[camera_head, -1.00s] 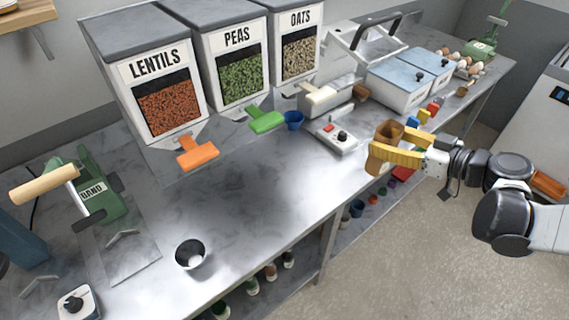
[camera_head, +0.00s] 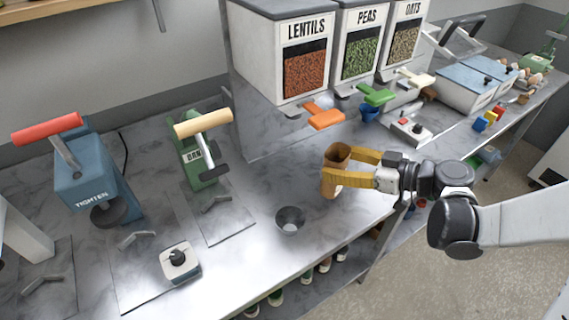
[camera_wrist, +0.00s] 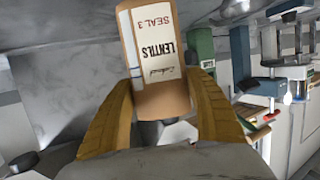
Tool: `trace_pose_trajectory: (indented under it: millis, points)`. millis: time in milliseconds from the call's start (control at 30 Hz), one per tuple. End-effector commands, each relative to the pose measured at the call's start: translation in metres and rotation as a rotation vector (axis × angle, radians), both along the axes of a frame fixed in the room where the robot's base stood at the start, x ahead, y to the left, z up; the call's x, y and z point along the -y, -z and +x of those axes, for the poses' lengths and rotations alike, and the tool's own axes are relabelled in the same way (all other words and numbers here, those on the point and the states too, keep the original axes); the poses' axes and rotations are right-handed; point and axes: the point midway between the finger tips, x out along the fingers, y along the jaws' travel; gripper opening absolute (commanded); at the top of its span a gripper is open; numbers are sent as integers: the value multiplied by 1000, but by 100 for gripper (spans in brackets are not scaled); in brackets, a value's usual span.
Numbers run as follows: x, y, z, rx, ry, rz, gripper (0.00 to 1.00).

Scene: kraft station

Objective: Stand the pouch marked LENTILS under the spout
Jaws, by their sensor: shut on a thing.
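The brown kraft pouch (camera_head: 338,157) is held upright in my gripper (camera_head: 336,177), whose yellow fingers are shut on its sides. Its top looks open in the head view. In the wrist view the pouch (camera_wrist: 152,45) shows a white label reading LENTILS and SEAL 3, seen upside down. The LENTILS bin (camera_head: 303,70) hangs at the back, with an orange spout handle (camera_head: 324,117) at its base. The pouch is in front of and a little right of that handle, apart from it, above the steel counter. The spout opening itself is hidden.
A dark-mouthed metal cup (camera_head: 290,220) stands on the counter left of my gripper. The PEAS bin (camera_head: 362,55) has a green handle (camera_head: 376,95), with a blue cup (camera_head: 369,114) below. A green press (camera_head: 199,160) and a blue TIGHTEN machine (camera_head: 88,180) stand left. The counter below the LENTILS spout looks clear.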

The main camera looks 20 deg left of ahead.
Motion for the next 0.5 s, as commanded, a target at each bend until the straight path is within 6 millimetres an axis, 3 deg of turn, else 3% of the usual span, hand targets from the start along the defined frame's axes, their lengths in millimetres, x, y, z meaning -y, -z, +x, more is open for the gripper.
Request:
trace_pose_trajectory:
  millis: [100,300,500]
  points:
    - [-36,3,9,0,-6,0,31]
    - [-85,2,24,0,-3,1,31]
    - [-103,1,31,-1,0,0,31]
